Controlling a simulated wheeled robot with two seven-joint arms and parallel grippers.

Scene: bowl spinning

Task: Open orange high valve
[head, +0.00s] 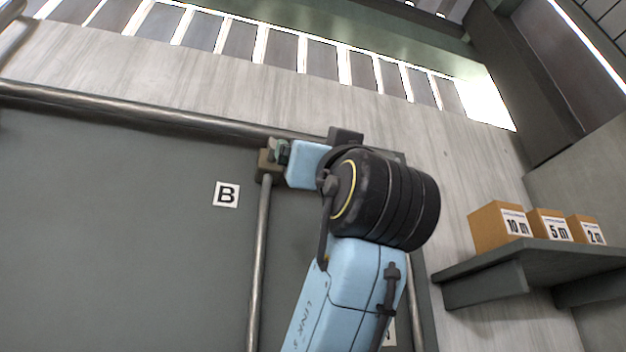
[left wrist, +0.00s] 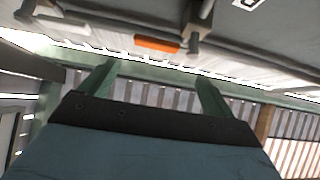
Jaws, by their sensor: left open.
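An orange valve handle (left wrist: 157,45) shows in the left wrist view as a short flat bar against the grey wall panel, just beyond and above my left gripper (left wrist: 155,85). The gripper's two green fingers are apart with nothing between them. The handle appears apart from the fingers. In the head view my left gripper (head: 280,152) is at the corner fitting where a vertical pipe (head: 259,260) meets the upper horizontal pipe. I cannot make out the orange handle there; my arm covers part of that area. My right gripper is in neither view.
The horizontal pipe (head: 150,117) runs along the panel top. A white label B (head: 227,194) is on the panel. At the right, a dark shelf (head: 530,265) holds small cardboard boxes marked 10 m (head: 497,226), 5 m (head: 550,226) and 2 m (head: 588,230).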

